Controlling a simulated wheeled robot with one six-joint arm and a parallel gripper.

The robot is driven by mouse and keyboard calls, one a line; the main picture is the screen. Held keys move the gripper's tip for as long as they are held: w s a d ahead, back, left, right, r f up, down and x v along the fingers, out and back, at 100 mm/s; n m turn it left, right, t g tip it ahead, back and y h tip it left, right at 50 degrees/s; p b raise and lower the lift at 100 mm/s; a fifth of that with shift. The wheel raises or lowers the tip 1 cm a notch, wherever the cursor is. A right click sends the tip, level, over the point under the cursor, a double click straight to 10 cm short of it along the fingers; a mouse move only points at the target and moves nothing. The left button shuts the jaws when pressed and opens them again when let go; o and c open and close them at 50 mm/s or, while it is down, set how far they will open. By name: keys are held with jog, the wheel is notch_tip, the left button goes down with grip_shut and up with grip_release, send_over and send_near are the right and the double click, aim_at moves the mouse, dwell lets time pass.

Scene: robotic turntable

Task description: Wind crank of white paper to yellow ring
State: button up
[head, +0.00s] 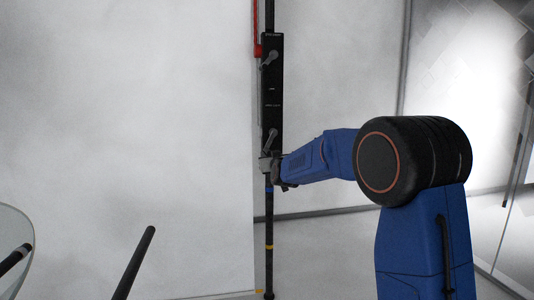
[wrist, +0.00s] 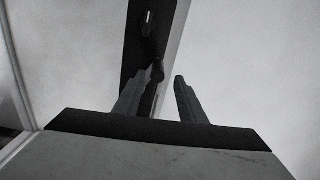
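The white paper (head: 130,130) hangs as a large sheet on the left in the head view. A black upright pole unit (head: 272,95) stands along its right edge, with a grey crank handle (head: 271,56) near its top and another crank handle (head: 271,137) near its bottom. The yellow ring (head: 269,247) is low on the pole, below a blue ring (head: 269,188). My gripper (head: 267,164) is at the pole just below the lower crank. In the wrist view its fingers (wrist: 157,85) are apart, with a dark crank part (wrist: 157,72) near the left fingertip.
A red part (head: 257,45) runs beside the pole's upper end. A round glass tabletop (head: 14,245) is at the lower left, near a black rod (head: 134,262). Grey frame bars and a bright wall panel are on the right.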

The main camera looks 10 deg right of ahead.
aim_at(267, 152)
jog(key=shift+w, duration=3.5)
grip_shut()
